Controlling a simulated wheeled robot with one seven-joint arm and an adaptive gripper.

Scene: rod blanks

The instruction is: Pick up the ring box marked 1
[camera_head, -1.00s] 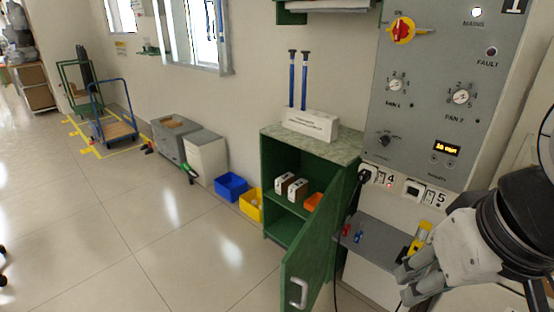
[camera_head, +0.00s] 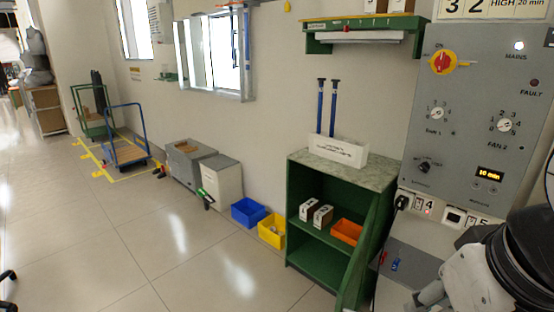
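Two small white-and-brown boxes stand side by side on the middle shelf of the open green cabinet (camera_head: 297,180). The left box (camera_head: 307,209) and the right box (camera_head: 323,215) carry dark marks on their fronts, too small to read surely, so I cannot tell which is marked 1. Two more brown-and-white boxes, a left one (camera_head: 375,5) and a right one (camera_head: 402,6), stand on the green wall shelf, cut off by the top edge. My gripper (camera_head: 428,297) is at the lower right, apart from all these boxes. Its fingers are partly out of frame, and their opening is unclear.
The cabinet door (camera_head: 362,262) stands open on the right. An orange bin (camera_head: 346,231) is beside the boxes. A white block (camera_head: 339,151) with two blue rods stands on top. The grey control panel (camera_head: 470,110) is at right. Yellow (camera_head: 271,232) and blue (camera_head: 247,212) bins border clear floor.

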